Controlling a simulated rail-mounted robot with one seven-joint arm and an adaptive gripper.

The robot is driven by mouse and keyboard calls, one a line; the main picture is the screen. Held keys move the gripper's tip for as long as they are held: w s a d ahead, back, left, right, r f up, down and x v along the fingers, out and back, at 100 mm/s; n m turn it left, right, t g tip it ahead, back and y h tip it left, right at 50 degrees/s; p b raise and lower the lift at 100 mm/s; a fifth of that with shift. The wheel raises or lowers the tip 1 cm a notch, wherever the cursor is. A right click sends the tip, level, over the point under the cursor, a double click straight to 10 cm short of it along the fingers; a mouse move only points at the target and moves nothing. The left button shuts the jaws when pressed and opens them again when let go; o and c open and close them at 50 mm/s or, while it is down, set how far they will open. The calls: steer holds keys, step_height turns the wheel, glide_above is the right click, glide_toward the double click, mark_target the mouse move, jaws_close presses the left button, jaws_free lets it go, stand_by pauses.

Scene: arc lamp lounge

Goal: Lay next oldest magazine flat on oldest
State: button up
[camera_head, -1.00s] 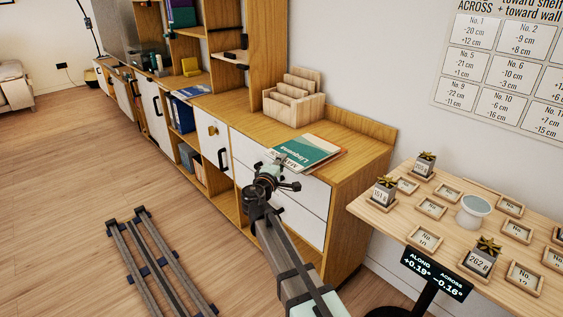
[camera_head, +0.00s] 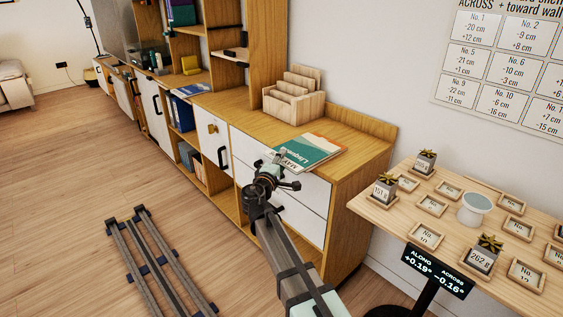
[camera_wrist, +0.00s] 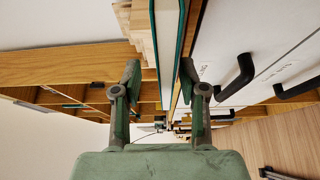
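A teal and white magazine (camera_head: 306,153) lies flat on the wooden cabinet top, with its near-left end at the front edge. Page edges show under its right side, but I cannot tell how many magazines lie there. My gripper (camera_head: 270,174) is low in front of the cabinet, beside that near end. In the wrist view the magazine (camera_wrist: 168,40) shows edge-on with teal covers and pale pages. It stands between the two fingers of my gripper (camera_wrist: 160,80). The fingers are apart, with a visible gap on the left side. The contact on the right side is unclear.
A wooden organizer (camera_head: 294,98) stands behind the magazine. The cabinet top (camera_head: 352,143) is bare to the right. White drawers with dark handles (camera_wrist: 238,75) lie below. A side table (camera_head: 405,222) with small weights and labelled trays stands right. Rails (camera_head: 160,262) lie on the floor.

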steer(key=v, duration=1.2)
steer(key=s+d+f+m+g, duration=0.2)
steer(key=s+d+f+g, duration=0.35)
steer(key=f, duration=0.65)
steer(key=s+d+f+m+g, duration=0.35)
steer(key=s+d+f, duration=0.2)
steer(key=f, duration=0.65)
steer(key=s+d+f+m+g, duration=0.2)
steer(key=s+d+f+g, duration=0.3)
steer(key=f, duration=0.7)
steer(key=s+d+f+m+g+y, duration=0.1)
steer(key=s+d+f+m+g, duration=0.15)
steer(key=s+f, duration=0.55)
steer(key=s+d+f+m+g+y, duration=0.1)
steer(key=s+d+f+g, duration=0.35)
steer(key=s, duration=0.75)
steer(key=s+d+f+m+g+y, duration=0.2)
steer(key=s+f, duration=0.1)
steer(key=s, duration=0.5)
steer(key=s+d+f+m+g+y, duration=0.1)
steer(key=s+f+m+g, duration=0.15)
steer(key=s, duration=0.65)
step_height(320, 180, up, 15)
steer(key=w+n+t+p, duration=0.1)
steer(key=w+p, duration=0.1)
steer(key=p, duration=1.4)
steer(key=shift+w+d+f, duration=0.2)
